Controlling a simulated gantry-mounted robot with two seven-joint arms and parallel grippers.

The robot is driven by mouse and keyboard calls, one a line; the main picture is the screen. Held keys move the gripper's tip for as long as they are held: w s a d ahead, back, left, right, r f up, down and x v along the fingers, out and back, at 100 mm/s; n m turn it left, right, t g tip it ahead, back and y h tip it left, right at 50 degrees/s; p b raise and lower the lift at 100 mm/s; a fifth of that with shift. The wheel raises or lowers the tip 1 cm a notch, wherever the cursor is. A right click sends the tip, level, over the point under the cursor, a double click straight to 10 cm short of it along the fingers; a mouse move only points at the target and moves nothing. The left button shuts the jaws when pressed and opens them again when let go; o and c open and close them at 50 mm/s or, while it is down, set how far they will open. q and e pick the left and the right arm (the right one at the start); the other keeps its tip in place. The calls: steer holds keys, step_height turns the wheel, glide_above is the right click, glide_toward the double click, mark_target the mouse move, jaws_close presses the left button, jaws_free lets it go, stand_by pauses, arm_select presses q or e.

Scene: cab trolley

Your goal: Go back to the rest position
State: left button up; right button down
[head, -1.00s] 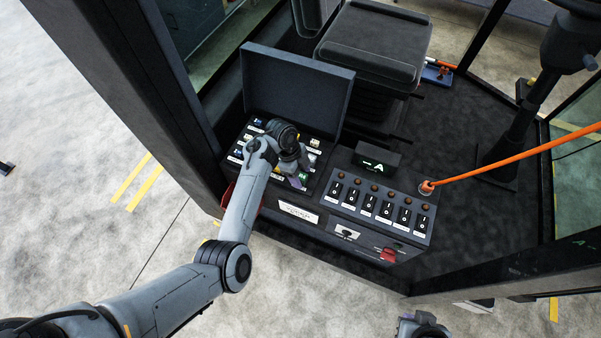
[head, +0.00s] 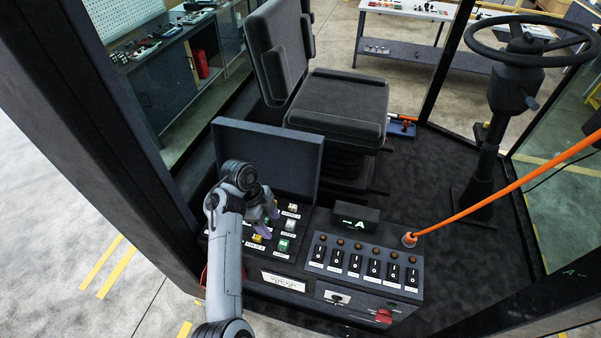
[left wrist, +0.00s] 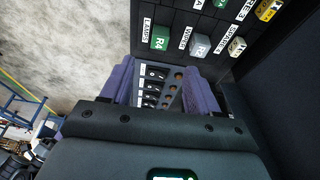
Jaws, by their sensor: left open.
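My left gripper (head: 267,216) is over the open fuse-and-relay box (head: 283,258) in the head view, with its purple fingers pointing down and to the right. In the left wrist view the fingers of this gripper (left wrist: 160,88) are apart with nothing held between them. Beyond the gap shows the row of switches (left wrist: 152,88). A green relay (left wrist: 160,38) and a grey relay (left wrist: 199,45) sit in the box beside the fingers. My left wrist and forearm hide part of the box in the head view. My right gripper is not in view.
The raised box lid (head: 268,160) stands behind the gripper. The switch panel (head: 365,268) and a small display (head: 355,218) are to its right. The cab pillar (head: 125,150) rises at left.

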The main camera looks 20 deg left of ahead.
arm_select(q)
steer(key=s+a+f+n+t+y, duration=0.1)
steer(key=s+a+f+n, duration=0.15)
steer(key=s, duration=0.25)
steer(key=s+a+f+n+y, duration=0.1)
steer(key=s+a+f+n, duration=0.1)
steer(key=s+a+n, duration=0.15)
steer(key=s+a+f+n+t+y, duration=0.1)
steer(key=s+a+f+n+y, duration=0.1)
steer(key=s+n, duration=0.3)
steer(key=s+d+r+n+t, duration=0.1)
steer(key=s+d+n, duration=0.1)
steer(key=s, duration=0.6)
steer(key=s+d+r+n, duration=0.2)
steer(key=s+d+n, duration=0.1)
steer(key=s, duration=0.5)
steer(key=shift+s+d+r+t+h, duration=0.2)
steer(key=shift+d+t+h, duration=0.2)
steer(key=shift+d, duration=0.5)
